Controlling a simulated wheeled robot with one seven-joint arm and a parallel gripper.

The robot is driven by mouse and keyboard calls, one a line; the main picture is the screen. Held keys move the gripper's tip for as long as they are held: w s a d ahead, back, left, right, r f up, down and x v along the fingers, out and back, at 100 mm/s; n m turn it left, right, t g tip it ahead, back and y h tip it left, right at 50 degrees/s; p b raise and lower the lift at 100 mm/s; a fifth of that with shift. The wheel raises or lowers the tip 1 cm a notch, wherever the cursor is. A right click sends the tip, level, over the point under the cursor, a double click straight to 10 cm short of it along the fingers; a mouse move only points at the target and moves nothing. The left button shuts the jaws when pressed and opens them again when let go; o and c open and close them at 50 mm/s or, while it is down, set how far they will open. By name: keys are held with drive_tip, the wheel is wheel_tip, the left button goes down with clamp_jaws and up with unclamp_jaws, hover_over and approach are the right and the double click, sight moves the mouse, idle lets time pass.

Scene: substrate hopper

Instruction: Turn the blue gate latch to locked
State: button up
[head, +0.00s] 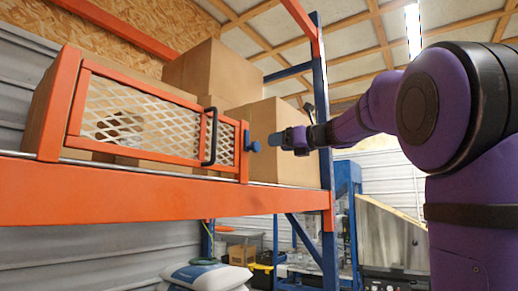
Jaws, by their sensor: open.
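The blue gate latch (251,143) sits on the right end of the orange mesh gate (150,118), at the edge of the orange shelf. Its exact turn angle is hard to tell at this size. A black handle (210,136) stands upright on the gate, left of the latch. The gate appears closed across the front of the boxes. My gripper (275,141) is just right of the latch, at about the same height, pointing left. It is open, with a small gap to the latch in the picture. Contact cannot be judged for certain.
Cardboard boxes (213,72) stand on the shelf behind the gate. The orange shelf beam (130,195) runs below it. A blue upright post (326,150) stands behind my arm. White sacks (207,276) lie below the shelf.

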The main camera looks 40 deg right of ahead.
sight(258, 147)
drive_tip(key=x, duration=0.9)
drive_tip(key=shift+w+f, duration=0.1)
drive_tip(key=c, duration=0.9)
